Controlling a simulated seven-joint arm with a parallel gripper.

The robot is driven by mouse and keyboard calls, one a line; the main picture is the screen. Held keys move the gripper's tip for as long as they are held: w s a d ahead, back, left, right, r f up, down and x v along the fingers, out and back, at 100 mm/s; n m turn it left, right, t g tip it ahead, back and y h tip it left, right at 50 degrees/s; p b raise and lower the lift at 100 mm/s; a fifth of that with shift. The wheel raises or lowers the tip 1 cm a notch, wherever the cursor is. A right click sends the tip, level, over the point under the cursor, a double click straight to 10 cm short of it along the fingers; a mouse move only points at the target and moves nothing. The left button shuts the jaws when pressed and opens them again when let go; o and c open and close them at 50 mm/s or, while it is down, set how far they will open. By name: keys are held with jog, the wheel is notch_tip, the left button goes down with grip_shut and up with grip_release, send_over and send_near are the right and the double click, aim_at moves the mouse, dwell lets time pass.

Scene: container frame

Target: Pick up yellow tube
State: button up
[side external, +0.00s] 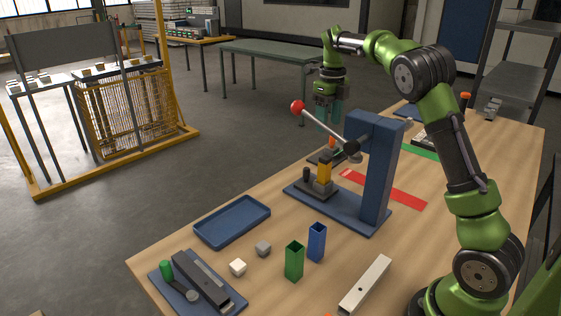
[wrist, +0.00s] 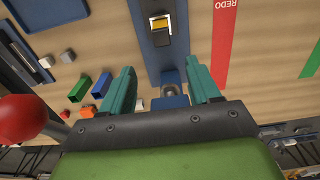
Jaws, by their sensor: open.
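The yellow tube (side external: 324,172) stands upright on the dark base of the blue press (side external: 376,172), under its ram. In the wrist view the yellow tube (wrist: 160,23) shows at the top, seen from above and partly covered by a dark part. My gripper (side external: 328,124) hangs above the table's far side, behind the press lever and higher than the tube. In the wrist view my gripper (wrist: 159,67) has its two teal fingers apart, with nothing held between them. The tube lies beyond the fingertips.
The press lever with its red ball (side external: 297,107) sticks out near my gripper; the ball (wrist: 22,118) is close in the wrist view.

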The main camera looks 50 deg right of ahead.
send_near(324, 169)
jog(key=f, duration=0.3)
jog(key=d+f, duration=0.1)
jog(key=f, duration=0.1)
jog(key=shift+w+d+f, duration=0.1)
jog(key=shift+w+f, duration=0.05)
jog(key=shift+w, duration=0.1)
jog(key=shift+w+d+f, duration=0.1)
jog(key=shift+f, duration=1.35)
jog(key=shift+w+d+f, duration=0.1)
jog(key=shift+f, duration=1.3)
jog(key=c, duration=1.1)
